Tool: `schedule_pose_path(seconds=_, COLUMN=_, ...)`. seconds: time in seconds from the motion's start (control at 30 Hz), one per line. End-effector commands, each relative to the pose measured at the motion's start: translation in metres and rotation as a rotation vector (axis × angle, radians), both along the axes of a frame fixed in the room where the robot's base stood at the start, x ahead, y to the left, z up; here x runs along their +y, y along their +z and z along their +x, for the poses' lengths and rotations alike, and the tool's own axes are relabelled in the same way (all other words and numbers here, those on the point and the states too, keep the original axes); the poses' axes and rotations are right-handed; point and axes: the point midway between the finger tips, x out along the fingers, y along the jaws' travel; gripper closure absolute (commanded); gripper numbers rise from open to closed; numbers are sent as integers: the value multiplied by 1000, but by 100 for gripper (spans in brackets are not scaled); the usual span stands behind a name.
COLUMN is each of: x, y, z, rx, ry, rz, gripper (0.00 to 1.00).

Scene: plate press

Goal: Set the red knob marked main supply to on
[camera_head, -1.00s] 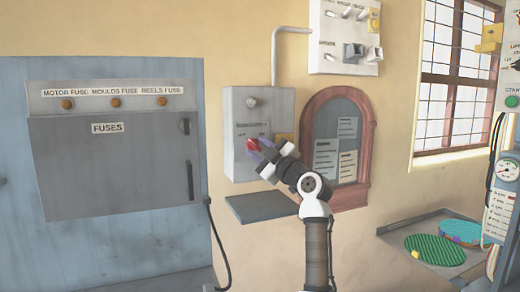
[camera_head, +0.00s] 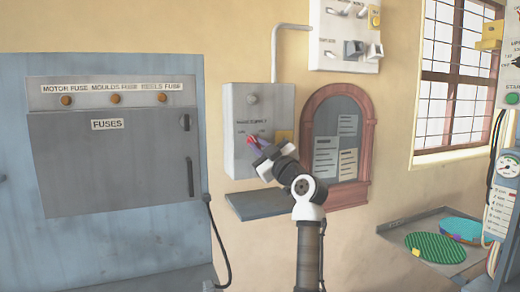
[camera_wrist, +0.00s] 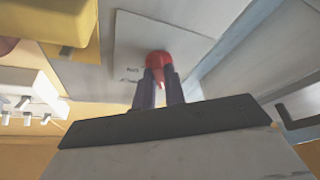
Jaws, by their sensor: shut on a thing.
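The red knob (camera_wrist: 158,60) is on the front of a grey wall box (camera_head: 232,106), below lettering too small to read surely. My gripper (camera_head: 258,144) reaches it from the lower right. In the wrist view my gripper (camera_wrist: 160,80) has its two dark fingers closed on both sides of the knob. Part of the knob (camera_head: 250,139) shows past the fingers in the head view. The knob's exact pointing is partly hidden by the fingers.
A grey shelf (camera_head: 258,205) juts out below. A red-framed notice board (camera_head: 309,150) is to the right, a switch panel (camera_head: 328,40) above it, and a fuse cabinet (camera_head: 110,160) at left.

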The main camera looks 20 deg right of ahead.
Motion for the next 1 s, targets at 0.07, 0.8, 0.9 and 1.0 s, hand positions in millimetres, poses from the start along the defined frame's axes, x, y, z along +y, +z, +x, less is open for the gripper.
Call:
schedule_pose_path(seconds=0.07, x=2, y=-2, z=0, rx=1, ry=3, rz=71, gripper=100)
schedule_pose_path(seconds=0.8, x=9, y=3, z=0, rx=28, ry=1, rz=772, gripper=100)
schedule_pose_path(seconds=0.9, x=10, y=4, z=0, rx=31, ry=1, rz=867, gripper=100)
schedule_pose_path(seconds=1.0, x=11, y=4, z=0, rx=34, ry=1, rz=960, gripper=100)
